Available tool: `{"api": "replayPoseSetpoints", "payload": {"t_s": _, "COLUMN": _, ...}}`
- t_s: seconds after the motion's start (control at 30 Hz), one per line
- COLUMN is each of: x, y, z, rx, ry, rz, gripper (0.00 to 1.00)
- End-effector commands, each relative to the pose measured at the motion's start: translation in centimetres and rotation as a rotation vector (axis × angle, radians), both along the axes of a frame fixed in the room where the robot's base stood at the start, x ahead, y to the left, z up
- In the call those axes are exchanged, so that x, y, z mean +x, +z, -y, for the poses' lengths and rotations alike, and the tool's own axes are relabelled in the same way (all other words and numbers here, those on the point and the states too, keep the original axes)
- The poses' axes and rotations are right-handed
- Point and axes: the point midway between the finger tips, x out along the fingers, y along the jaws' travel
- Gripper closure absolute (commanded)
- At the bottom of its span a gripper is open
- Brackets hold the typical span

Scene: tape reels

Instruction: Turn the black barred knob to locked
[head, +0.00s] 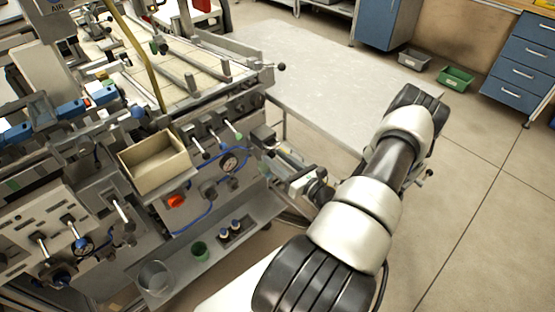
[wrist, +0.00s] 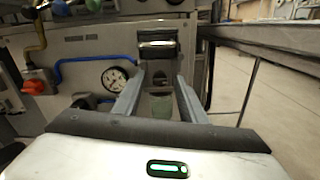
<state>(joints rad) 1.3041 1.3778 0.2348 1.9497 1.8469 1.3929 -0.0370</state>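A black block-shaped part with a pale bar across it, which looks like the barred knob (wrist: 157,42), is straight ahead at top centre in the wrist view. A dark block on the right end of the machine's front panel (head: 262,137) in the head view appears to be the same part. My gripper (wrist: 160,82) has its two fingers apart, pointing at the panel just below the knob in the picture. No contact with the knob can be seen. In the head view my gripper (head: 276,163) is small and partly merged with the panel's edge. I cannot read the knob's setting.
A pressure gauge (wrist: 114,78) and red knob (wrist: 35,82) are left of my fingers. A blue hose (head: 205,222) runs along the panel. A pale table (head: 330,85) stands behind.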

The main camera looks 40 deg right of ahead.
Motion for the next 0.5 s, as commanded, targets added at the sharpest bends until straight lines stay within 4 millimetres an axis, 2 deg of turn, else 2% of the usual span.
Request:
{"api": "replayPoseSetpoints", "payload": {"t_s": 0.17, "x": -0.01, "y": 0.0, "z": 0.0, "rx": 0.0, "ry": 0.0, "rz": 0.0, "gripper": 0.64}}
{"api": "replayPoseSetpoints", "payload": {"t_s": 0.37, "x": -0.03, "y": 0.0, "z": 0.0, "rx": 0.0, "ry": 0.0, "rz": 0.0, "gripper": 0.97}}
{"api": "replayPoseSetpoints", "payload": {"t_s": 0.5, "x": -0.04, "y": -0.01, "z": 0.0, "rx": -0.001, "ry": 0.0, "rz": 0.0, "gripper": 1.0}}
